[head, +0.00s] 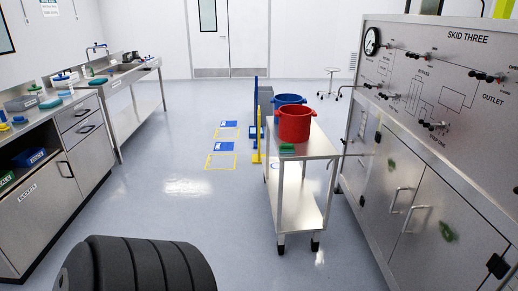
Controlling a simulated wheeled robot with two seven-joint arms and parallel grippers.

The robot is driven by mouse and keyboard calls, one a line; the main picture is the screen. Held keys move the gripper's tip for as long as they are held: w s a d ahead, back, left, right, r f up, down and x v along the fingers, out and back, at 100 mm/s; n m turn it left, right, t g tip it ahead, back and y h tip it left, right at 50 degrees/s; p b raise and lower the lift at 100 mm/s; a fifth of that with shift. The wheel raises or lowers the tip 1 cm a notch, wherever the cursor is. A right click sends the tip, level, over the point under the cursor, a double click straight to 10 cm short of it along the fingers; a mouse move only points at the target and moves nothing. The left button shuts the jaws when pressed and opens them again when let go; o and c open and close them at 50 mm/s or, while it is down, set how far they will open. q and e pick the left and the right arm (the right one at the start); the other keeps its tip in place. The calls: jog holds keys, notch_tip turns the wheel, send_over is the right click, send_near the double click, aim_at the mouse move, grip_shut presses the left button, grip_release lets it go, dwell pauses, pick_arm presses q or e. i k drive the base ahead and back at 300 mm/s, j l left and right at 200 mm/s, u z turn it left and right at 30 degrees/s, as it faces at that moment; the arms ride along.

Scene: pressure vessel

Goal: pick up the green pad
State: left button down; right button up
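A small green pad (287,149) lies flat near the front left corner of the top shelf of a steel cart (313,152). It sits just in front of a red bucket (295,123) on the same shelf. Teal-green pads (51,103) also lie on the left counter. Neither of my grippers is in view, so I cannot see whether they are open or shut.
A blue bucket (289,100) is behind the red one. The steel panel cabinet (430,160), marked SKID THREE, stands close to the cart's right and bears green smears. The left counter (50,125) holds several items. Open floor (200,205) lies between counter and cart.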

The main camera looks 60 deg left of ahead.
aim_at(284, 148)
jog(key=u, duration=1.6)
